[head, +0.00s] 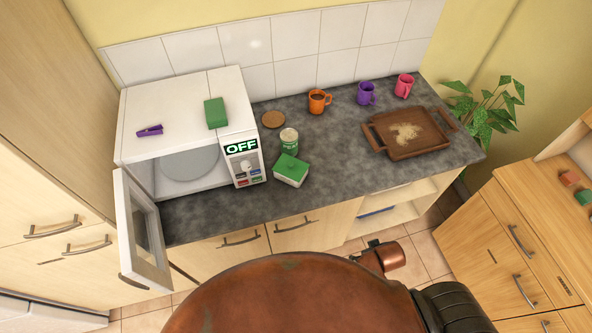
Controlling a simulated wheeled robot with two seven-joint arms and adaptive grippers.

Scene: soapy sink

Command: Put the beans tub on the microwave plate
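A white tub with a green lid (291,170), which looks like the beans tub, sits on the dark counter to the right of the microwave (185,116). The microwave door (148,232) stands wide open towards the front left. The round microwave plate (190,164) shows inside, and its visible part is bare; the microwave's top hides its back. Neither of my grippers is in view.
A can with a green label (289,141) stands just behind the tub, and a round brown coaster (273,119) lies behind it. A green block (215,113) and a purple clip (150,131) lie on the microwave. Orange (318,102), purple (366,93) and pink mugs (404,86) and a brown tray (382,143) are farther right.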

